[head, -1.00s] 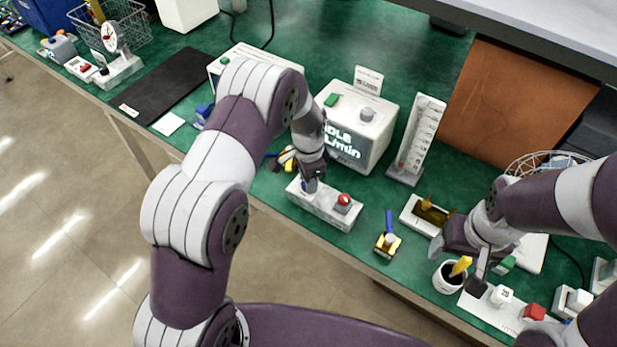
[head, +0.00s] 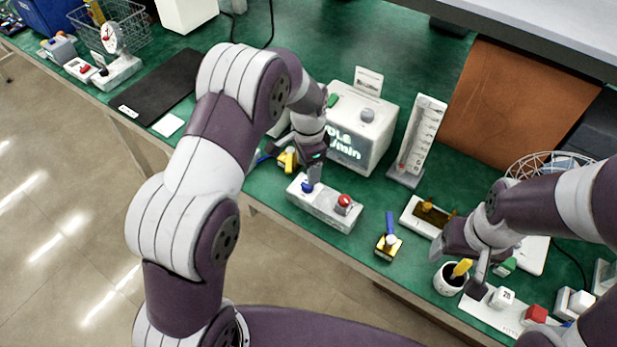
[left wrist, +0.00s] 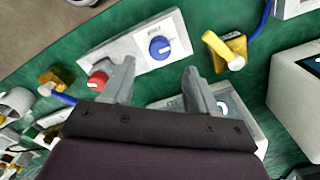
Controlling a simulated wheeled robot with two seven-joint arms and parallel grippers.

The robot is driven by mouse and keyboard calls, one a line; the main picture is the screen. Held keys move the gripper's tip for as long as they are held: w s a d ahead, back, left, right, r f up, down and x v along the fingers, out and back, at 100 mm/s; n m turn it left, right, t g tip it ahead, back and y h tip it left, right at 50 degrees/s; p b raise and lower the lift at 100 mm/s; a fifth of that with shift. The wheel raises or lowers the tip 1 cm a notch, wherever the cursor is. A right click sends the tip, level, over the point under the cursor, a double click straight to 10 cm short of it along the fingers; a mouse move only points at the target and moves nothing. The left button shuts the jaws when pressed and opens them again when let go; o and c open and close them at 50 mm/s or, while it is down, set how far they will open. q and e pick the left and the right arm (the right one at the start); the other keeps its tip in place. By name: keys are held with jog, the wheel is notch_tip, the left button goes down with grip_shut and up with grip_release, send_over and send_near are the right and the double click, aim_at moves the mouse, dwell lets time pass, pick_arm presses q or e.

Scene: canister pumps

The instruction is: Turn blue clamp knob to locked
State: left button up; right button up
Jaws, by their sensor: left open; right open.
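The white clamp box (head: 325,204) carries a blue knob (head: 308,187) at its left end and a red knob (head: 344,201) at its right. In the left wrist view the blue knob (left wrist: 160,47) has a white pointer mark; its label is too small to read. My left gripper (head: 312,172) is above and just behind the blue knob, pointing down. In the left wrist view the gripper (left wrist: 160,78) is open and empty, with the blue knob beyond the gap between its fingers. My right gripper (head: 461,258) is open near the mug at the right.
A white pump box with a lit display (head: 362,125) stands behind the clamp box. The bench's front edge is close to the clamp box.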

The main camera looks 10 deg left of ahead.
pick_arm(q)
notch_tip(320, 180, up, 7)
dwell(0.5)
jog(key=s+a+n, duration=0.2)
jog(key=s+n, duration=0.3)
jog(key=s, duration=0.4)
jog(key=s+a+r+n+t, duration=0.1)
jog(key=s+n, duration=0.4)
jog(key=s, duration=0.5)
jog(key=shift+s+a+n, duration=0.3)
jog(key=shift+a+n, duration=0.1)
jog(key=shift+a, duration=0.4)
